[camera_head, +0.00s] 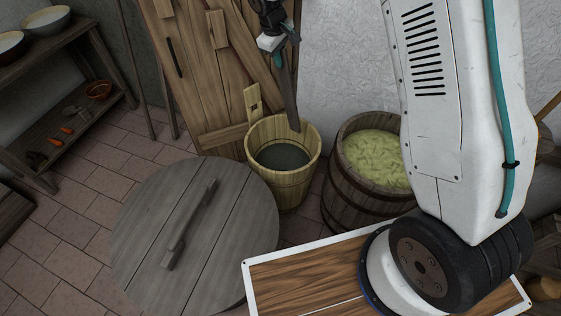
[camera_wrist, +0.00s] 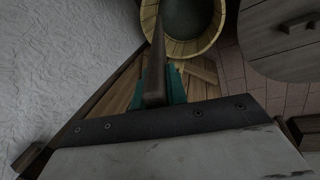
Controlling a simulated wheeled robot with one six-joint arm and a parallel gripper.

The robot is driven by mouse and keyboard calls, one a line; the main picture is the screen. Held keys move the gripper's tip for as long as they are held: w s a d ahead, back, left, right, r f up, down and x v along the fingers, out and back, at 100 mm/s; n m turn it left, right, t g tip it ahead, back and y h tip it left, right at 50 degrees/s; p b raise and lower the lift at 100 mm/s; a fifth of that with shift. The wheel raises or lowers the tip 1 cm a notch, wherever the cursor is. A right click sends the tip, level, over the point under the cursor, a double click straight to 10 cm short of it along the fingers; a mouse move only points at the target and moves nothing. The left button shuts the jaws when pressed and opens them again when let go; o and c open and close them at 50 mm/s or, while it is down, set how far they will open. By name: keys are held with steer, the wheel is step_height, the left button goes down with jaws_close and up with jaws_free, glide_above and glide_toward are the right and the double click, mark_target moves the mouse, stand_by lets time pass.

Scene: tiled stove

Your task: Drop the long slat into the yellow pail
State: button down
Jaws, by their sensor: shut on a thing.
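My gripper (camera_head: 278,57), with teal fingers, is shut on the long slat near its upper end. The slat (camera_head: 288,98) is dark brown and hangs down steeply. In the head view its lower end overlaps the far rim of the yellow pail (camera_head: 286,186); whether it touches is unclear. The pail is upright, made of pale yellowish staves, with a raised handle stave at the back left and dark greenish contents. In the wrist view the slat (camera_wrist: 157,55) points away from my gripper (camera_wrist: 154,92), its tip at the left side of the pail's mouth, whose rim shows (camera_wrist: 197,48).
A barrel (camera_head: 352,187) with pale green contents stands right of the pail. A round grey wooden lid (camera_head: 140,235) with a handle lies in front left. A plank door (camera_head: 185,60) is behind. Shelves (camera_head: 85,45) with bowls stand at left.

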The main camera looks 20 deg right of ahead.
steer(key=shift+w+f, duration=0.2)
steer(key=shift+f, duration=0.2)
steer(key=shift+a+f, duration=0.1)
steer(key=shift+f, duration=2.65)
steer(key=c, duration=1.3)
jaws_free()
steer(key=shift+s, duration=0.1)
glide_toward(280, 74)
steer(key=shift+s+f, duration=0.5)
steer(key=shift+s, duration=0.1)
